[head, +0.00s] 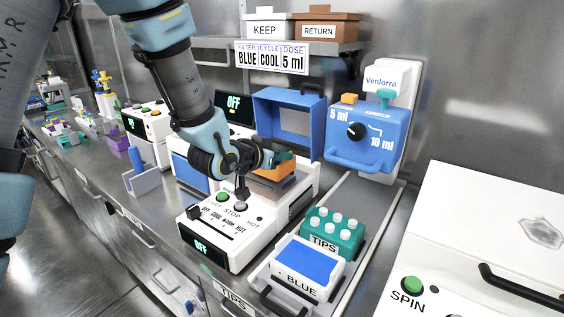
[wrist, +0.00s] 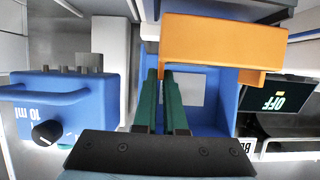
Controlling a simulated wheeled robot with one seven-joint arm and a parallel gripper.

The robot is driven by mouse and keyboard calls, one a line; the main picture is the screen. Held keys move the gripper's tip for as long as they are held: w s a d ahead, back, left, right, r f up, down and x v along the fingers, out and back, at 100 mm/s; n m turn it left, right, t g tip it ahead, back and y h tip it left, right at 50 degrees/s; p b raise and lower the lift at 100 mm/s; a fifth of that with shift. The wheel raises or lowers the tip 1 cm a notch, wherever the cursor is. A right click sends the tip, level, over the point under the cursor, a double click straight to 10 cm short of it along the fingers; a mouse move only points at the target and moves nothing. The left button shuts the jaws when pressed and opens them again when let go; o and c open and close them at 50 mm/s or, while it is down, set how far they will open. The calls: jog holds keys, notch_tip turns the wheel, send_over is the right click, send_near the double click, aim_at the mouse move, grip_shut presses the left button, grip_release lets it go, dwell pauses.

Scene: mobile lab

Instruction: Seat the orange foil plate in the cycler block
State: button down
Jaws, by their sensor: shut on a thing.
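The orange foil plate (head: 275,175) is in my gripper (head: 284,158), above or at the top of the white cycler (head: 215,222). I cannot tell whether it touches the block, which is hidden under the plate and arm. The cycler's blue lid (head: 266,118) stands open behind the plate. In the wrist view the plate (wrist: 225,42) fills the top middle, with the green fingers of my gripper (wrist: 160,76) closed at its left end. The lid (wrist: 218,122) shows behind them.
A blue dispenser (head: 368,138) hangs right of the lid. A green tips rack (head: 333,232) and a blue-topped box (head: 303,268) stand right of the cycler. A shelf (head: 320,47) is above; a white SPIN machine (head: 480,235) is at right.

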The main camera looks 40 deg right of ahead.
jog(key=shift+f, duration=1.1)
jog(key=c, duration=1)
grip_release()
jog(key=shift+a, duration=0.1)
jog(key=b+v, duration=1.1)
jog(key=shift+a+r+b, duration=0.3)
jog(key=shift+b, duration=0.05)
